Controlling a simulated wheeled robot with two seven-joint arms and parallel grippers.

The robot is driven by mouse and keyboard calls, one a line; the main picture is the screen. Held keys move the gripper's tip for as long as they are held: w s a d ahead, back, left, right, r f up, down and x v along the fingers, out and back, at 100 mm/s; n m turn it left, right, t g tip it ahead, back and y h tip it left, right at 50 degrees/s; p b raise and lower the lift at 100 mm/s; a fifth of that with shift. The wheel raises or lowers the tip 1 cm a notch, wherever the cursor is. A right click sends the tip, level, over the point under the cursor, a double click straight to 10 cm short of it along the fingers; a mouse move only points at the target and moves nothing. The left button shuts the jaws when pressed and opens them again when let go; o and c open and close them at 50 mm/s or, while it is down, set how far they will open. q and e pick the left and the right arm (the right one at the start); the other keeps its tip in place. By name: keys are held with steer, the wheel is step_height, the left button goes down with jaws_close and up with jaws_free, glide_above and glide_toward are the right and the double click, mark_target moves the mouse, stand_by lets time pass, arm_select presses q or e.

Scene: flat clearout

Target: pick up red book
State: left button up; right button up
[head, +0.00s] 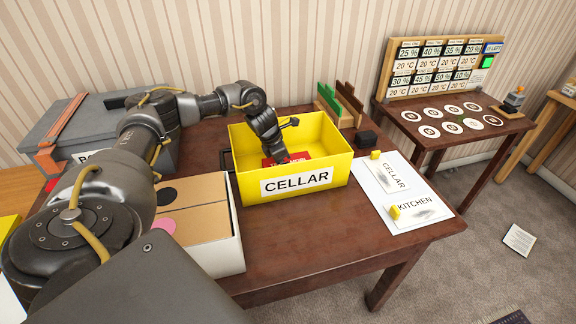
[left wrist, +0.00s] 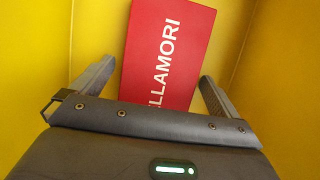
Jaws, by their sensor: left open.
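The red book (left wrist: 165,50) lies inside the yellow box labelled CELLAR (head: 242,188), with white letters on its cover. In the head view only a small part of the red book (head: 298,157) shows past my gripper and the box's front wall. My left gripper (head: 283,158) reaches down into the yellow box over the book. In the left wrist view my left gripper (left wrist: 155,90) is open, with one finger on each side of the book's near part. The book's near end is hidden behind the gripper body. I cannot tell whether the fingers touch it. My right gripper is not in view.
A cardboard-topped white box (head: 190,215) stands left of the yellow box. A grey bin (head: 70,120) is at the far left. Papers marked CELLAR and KITCHEN (head: 400,195) lie to the right. Yellow walls surround the gripper closely. The table's front right is clear.

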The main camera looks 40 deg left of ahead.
arm_select(q)
steer(key=shift+f, duration=0.1)
steer(key=c, duration=1.1)
